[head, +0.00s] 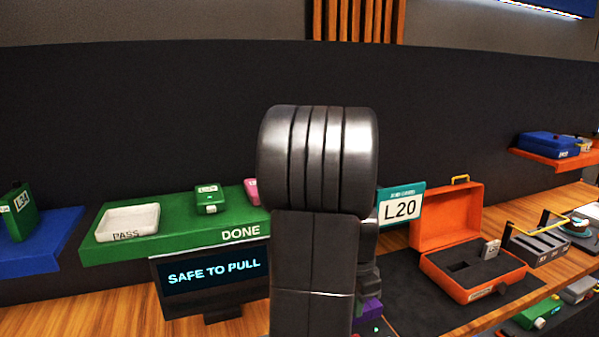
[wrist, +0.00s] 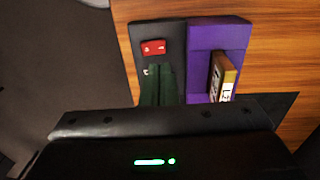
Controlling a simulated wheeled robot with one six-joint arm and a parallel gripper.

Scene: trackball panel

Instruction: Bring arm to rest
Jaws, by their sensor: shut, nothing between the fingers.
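My arm (head: 318,165) rises upright in the middle of the head view and hides what lies behind it. My gripper (wrist: 165,120) shows as a dark shape across the lower wrist view, shut and empty. It is hidden in the head view. Beyond it in the wrist view are a dark holder with a red piece (wrist: 153,47) and a dark green piece (wrist: 158,85), and a purple holder (wrist: 205,35) with a labelled cartridge (wrist: 224,78). I cannot tell the distance between the gripper and these things.
A green DONE shelf (head: 170,247) with a white PASS tray (head: 128,219) and a SAFE TO PULL screen (head: 212,278) are on the left. An open orange case (head: 465,295) and L20 sign (head: 400,208) are on the right. A dark wall stands behind.

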